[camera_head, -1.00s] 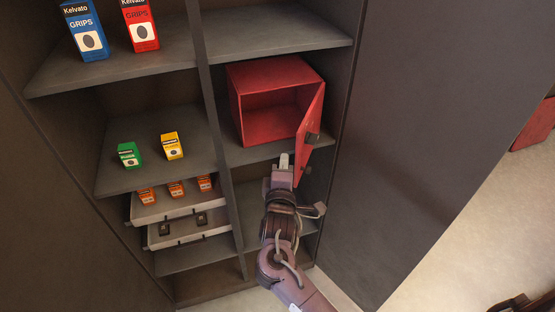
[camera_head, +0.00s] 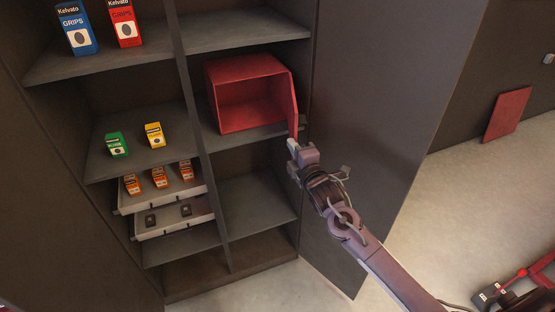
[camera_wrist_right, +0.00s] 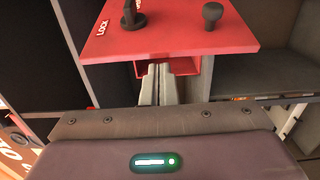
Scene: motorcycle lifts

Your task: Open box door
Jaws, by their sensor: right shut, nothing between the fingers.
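The red box (camera_head: 243,97) stands on a shelf in the right half of the cabinet. Its front is open and its inside looks empty. Its red door (camera_head: 293,106) is swung out at the box's right edge and shows nearly edge-on. In the right wrist view the door (camera_wrist_right: 170,28) shows its outer face, with a dark knob (camera_wrist_right: 212,14), a dark lock handle (camera_wrist_right: 132,16) and a "LOCK" label. My right gripper (camera_head: 292,146) is at the door's lower edge, shut and empty. In the wrist view its fingers (camera_wrist_right: 158,85) end just below the door; I cannot tell whether they touch it. My left gripper is not in view.
The dark cabinet door (camera_head: 385,120) stands open close to the right of my arm. Grip boxes, such as the yellow one (camera_head: 154,135), sit on the left shelves. Two trays (camera_head: 172,218) are pulled out below. The shelf under the red box (camera_head: 255,200) is bare.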

